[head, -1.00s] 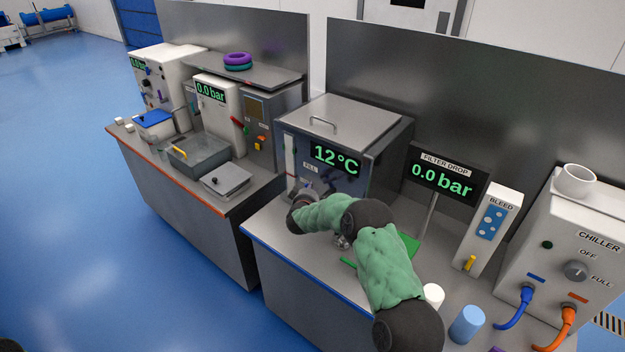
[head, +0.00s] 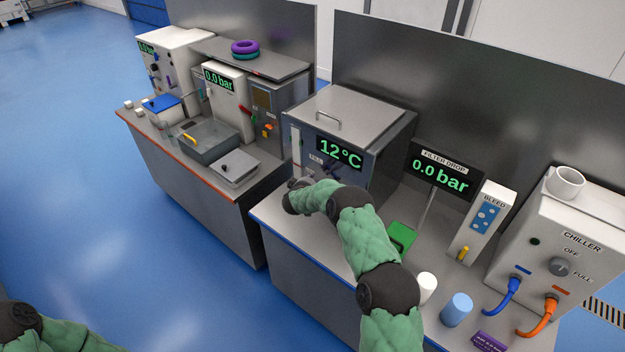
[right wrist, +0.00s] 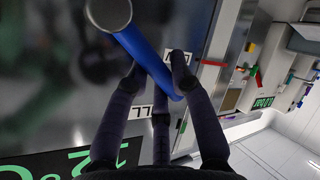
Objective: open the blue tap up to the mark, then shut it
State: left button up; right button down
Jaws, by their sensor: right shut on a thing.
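The blue tap shows in the right wrist view as a blue lever (right wrist: 147,52) with a round grey end cap. My right gripper (right wrist: 158,88) has its dark fingers closed around the lower part of this lever. In the head view my right gripper (head: 303,184) is at the front of the steel tank (head: 360,125), low by the "FILL" label, and my wrist and arm hide most of the tap. A pale upright strip (head: 295,150) is at the tank's left front edge; I cannot make out a mark on it. The tank display (head: 340,153) reads 12°C. My left gripper is out of view.
A "FILTER DROP" display (head: 441,175) reads 0.0 bar. A green item (head: 400,237), a white cup (head: 427,288) and a blue cylinder (head: 456,310) are right of my arm. The chiller (head: 550,245) with blue and orange hoses stands at the right.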

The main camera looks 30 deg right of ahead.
dwell(0.3)
jog(key=c, duration=1)
grip_release()
jog(key=shift+c, duration=0.2)
jog(key=shift+a, duration=0.15)
jog(key=v, duration=1.1)
jog(key=shift+s+a+r, duration=0.25)
